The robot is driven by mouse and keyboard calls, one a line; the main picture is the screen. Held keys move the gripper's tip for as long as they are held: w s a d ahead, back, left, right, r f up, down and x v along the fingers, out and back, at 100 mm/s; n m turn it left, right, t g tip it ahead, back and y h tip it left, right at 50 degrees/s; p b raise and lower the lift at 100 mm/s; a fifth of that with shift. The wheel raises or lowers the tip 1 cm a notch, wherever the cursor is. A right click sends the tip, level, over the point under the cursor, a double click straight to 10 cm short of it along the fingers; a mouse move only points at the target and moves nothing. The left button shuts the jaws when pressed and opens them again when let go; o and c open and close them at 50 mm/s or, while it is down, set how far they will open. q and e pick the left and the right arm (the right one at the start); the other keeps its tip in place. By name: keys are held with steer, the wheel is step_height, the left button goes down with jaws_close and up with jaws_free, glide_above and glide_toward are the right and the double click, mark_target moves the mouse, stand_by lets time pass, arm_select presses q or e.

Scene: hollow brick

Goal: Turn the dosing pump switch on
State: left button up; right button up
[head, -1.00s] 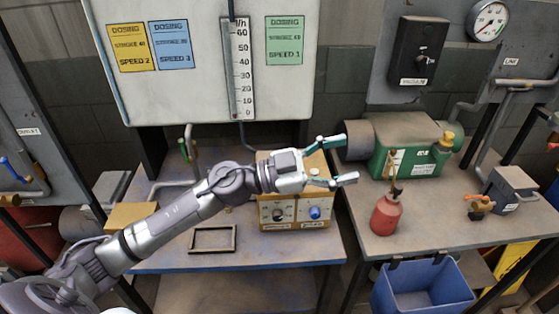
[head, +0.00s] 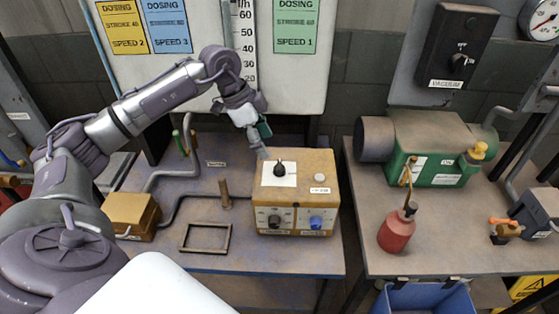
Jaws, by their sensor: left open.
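The dosing pump is a yellow-orange box (head: 320,195) on the left table in the head view. A black pointer knob (head: 279,169) stands on a white plate on its top, with a small pale round button (head: 319,179) to its right. Its front has a black knob (head: 274,221) and a blue knob (head: 316,222). My left gripper (head: 264,147) is open, pointing down behind the box's back left corner, up and left of the top knob. It appears apart from the knob; its fingers are partly hidden by their angle. My right gripper is not in view.
A dosing board with a scale (head: 243,40) hangs close behind my left gripper. Pipes, a small tan box (head: 131,214) and an empty frame (head: 205,238) lie left of the pump. A red oil can (head: 396,231) and green motor (head: 432,145) stand on the right table.

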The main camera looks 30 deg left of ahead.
mark_target(279, 164)
arm_select(q)
steer(key=x, duration=0.4)
steer(key=shift+w+f+p, duration=0.1)
steer(key=shift+w+p, duration=0.2)
steer(key=shift+p, duration=0.1)
steer(key=x, duration=0.3)
steer(key=shift+w+d+f+p, duration=0.1)
steer(key=shift+d+f+p, duration=0.05)
steer(key=shift+f+p, duration=0.2)
steer(key=shift+d+f, duration=0.1)
steer(key=shift+f, duration=0.25)
steer(key=shift+w+f, duration=0.1)
steer(key=shift+f, duration=0.15)
steer(key=c, duration=1.1)
steer(key=shift+c, duration=0.2)
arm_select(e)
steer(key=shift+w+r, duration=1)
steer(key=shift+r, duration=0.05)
